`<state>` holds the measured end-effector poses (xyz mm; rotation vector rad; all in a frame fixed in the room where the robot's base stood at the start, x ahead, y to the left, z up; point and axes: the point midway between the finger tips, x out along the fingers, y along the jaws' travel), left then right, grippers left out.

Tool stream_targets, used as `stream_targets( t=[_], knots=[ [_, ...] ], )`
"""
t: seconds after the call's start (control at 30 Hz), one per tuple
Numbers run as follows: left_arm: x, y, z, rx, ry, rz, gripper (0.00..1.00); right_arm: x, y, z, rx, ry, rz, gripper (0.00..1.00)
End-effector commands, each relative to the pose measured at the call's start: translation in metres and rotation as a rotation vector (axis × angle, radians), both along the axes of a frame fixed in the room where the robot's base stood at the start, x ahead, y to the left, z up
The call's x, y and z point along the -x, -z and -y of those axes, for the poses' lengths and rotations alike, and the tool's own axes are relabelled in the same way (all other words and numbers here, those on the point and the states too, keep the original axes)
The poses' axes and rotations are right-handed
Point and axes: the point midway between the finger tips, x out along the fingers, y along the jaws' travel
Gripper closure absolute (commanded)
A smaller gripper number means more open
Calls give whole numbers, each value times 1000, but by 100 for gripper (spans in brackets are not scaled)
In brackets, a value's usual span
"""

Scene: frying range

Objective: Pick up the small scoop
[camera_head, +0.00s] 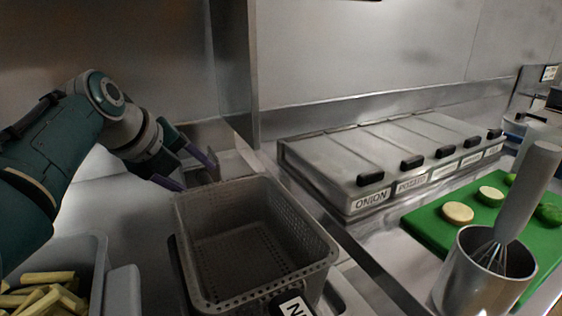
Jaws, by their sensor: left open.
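My left gripper (197,172) is open, its two dark fingers with purple inner pads spread apart. It hangs above and behind the back left corner of the grey perforated basket (185,225). A small metallic grey piece (232,166) shows just right of the fingertips, behind the basket. It may be the small scoop, but its shape is partly hidden and I cannot tell for sure. Nothing is seen held between the fingers. My right gripper is not in view.
A grey bin (97,250) with cut fries (45,295) stands at lower left. Lidded ingredient containers (345,165) line the back right. A green board (425,222) holds sliced food. A metal cup (465,290) with a whisk stands in front. A steel partition (236,70) rises behind the basket.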

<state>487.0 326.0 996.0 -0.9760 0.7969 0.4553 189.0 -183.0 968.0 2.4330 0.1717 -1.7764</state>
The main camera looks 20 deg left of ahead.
Motion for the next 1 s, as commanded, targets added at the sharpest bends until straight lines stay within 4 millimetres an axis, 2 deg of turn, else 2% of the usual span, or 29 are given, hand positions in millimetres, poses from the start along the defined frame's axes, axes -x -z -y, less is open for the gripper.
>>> stream_targets(
  t=[0.33, 0.73, 0.77, 1.0],
  knots=[
    [-23, 35, 0, 1, -1, 0, 33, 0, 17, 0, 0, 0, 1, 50],
    [-30, 40, 0, -1, -1, 1, 33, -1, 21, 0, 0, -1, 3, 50],
    [-30, 40, 0, -1, -1, 1, 34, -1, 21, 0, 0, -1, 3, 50],
    [-30, 40, 0, -1, -1, 1, 61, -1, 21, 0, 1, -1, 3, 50]
  ],
)
